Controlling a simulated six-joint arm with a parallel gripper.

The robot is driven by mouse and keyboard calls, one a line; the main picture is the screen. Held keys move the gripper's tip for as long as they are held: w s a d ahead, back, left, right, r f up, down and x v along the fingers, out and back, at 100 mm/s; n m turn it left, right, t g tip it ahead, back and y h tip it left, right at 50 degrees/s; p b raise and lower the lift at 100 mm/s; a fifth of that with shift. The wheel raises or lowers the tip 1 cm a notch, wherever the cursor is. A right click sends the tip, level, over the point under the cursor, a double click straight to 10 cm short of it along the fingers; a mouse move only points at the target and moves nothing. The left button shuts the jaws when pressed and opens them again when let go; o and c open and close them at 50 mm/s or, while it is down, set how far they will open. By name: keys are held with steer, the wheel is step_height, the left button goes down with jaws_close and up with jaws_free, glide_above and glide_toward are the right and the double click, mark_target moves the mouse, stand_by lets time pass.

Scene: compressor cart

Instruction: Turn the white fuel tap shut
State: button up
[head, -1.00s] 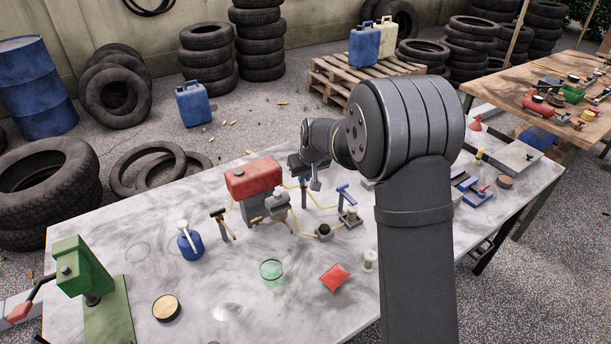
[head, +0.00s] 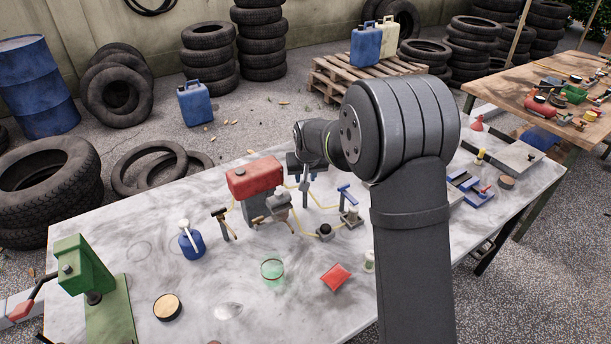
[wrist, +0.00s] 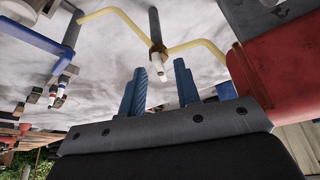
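The fuel tap (wrist: 157,49) shows in the wrist view as a brass-coloured body on a dark post, with a short white lever and a yellow fuel line on both sides. My gripper (wrist: 161,75) is open, its two blue fingers apart. The white lever appears between the fingertips, and I see no contact. In the head view my gripper (head: 300,166) is over the fuel line, right of the red tank (head: 254,177), and mostly hides the tap. The red tank fills the right of the wrist view (wrist: 290,75).
A blue-handled tap (head: 346,194) stands close on the right and a black-handled tap (head: 222,220) to the left of the tank. A blue can (head: 190,245), a green glass (head: 272,271) and a red packet (head: 335,277) are on the table. The front middle of the table has free room.

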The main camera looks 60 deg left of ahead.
steer(key=v, duration=1.7)
steer(key=shift+d+r, duration=0.15)
steer(key=shift+d, duration=0.05)
steer(key=w+a+r+g+h, duration=0.1)
steer(key=w+a+g+h, duration=0.2)
steer(key=a, duration=0.4)
steer(key=shift+t+h, duration=0.5)
steer(key=shift+t, duration=0.1)
step_height(320, 180, down, 17)
steer(key=shift+a+f, duration=0.1)
steer(key=shift+f, duration=0.05)
jaws_close()
